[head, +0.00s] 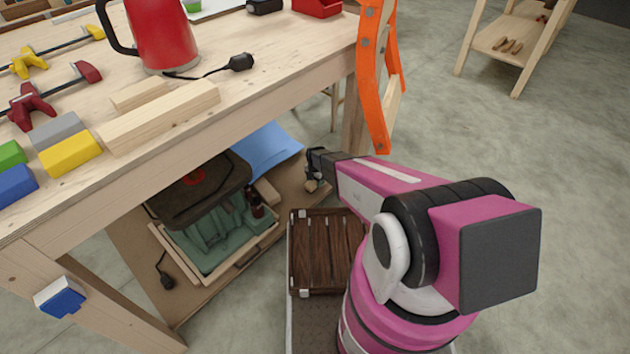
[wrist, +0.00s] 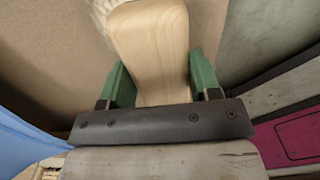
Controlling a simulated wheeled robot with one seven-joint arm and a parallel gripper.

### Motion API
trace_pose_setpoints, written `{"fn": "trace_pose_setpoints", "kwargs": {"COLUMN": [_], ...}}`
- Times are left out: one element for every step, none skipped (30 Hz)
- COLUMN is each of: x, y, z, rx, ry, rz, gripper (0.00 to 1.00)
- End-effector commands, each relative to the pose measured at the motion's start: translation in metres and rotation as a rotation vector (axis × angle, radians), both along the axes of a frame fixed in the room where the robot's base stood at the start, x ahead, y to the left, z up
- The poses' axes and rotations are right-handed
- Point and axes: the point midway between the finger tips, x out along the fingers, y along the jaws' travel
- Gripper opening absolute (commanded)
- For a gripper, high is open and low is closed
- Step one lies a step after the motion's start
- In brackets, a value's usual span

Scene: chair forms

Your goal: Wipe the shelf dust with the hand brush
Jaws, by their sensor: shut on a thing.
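My gripper (wrist: 158,78) is shut on the hand brush (wrist: 150,40), with a green finger on each side of its pale wooden body. In the head view my gripper (head: 314,166) is small and partly hidden, at the right end of the lower shelf (head: 130,252) under the workbench. The shelf's brown surface (wrist: 50,55) lies behind the brush in the wrist view. I cannot tell whether the bristles touch it. I cannot make out dust.
On the shelf are a crate (head: 228,272) with green cloth, a dark case (head: 190,205) and a blue sheet (head: 268,150). The workbench top (head: 270,40) overhangs it. An orange chair part (head: 369,80) hangs near my arm. Open floor (head: 560,180) lies to the right.

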Motion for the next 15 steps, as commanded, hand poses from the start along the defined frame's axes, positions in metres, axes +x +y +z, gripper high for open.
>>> {"fn": "trace_pose_setpoints", "kwargs": {"x": [0.0001,0.0001,0.0001,0.0001,0.0001,0.0001,0.0001,0.0001,0.0001,0.0002,0.0002,0.0001,0.0003,0.0006,0.0014], "y": [0.0000,0.0000,0.0000,0.0000,0.0000,0.0000,0.0000,0.0000,0.0000,0.0001,0.0001,0.0000,-0.0001,-0.0004,-0.0010], "z": [-0.0010,-0.0015,-0.0022,-0.0027,-0.0032,-0.0038,-0.0043,-0.0048,-0.0055,-0.0060,-0.0065,-0.0061,-0.0060,-0.0059,-0.0060], "rx": [0.000,0.000,0.000,0.000,0.000,0.000,0.000,0.000,0.000,0.000,0.000,0.000,0.000,0.000,0.000], "ry": [0.000,0.000,0.000,0.000,0.000,0.000,0.000,0.000,0.000,0.000,0.000,0.000,0.000,0.000,0.000], "rz": [0.000,0.000,0.000,0.000,0.000,0.000,0.000,0.000,0.000,0.000,0.000,0.000,0.000,0.000,0.000], "gripper": [0.38,0.38,0.38,0.38,0.38,0.38,0.38,0.38,0.38,0.38,0.38,0.38,0.38,0.38,0.38]}}
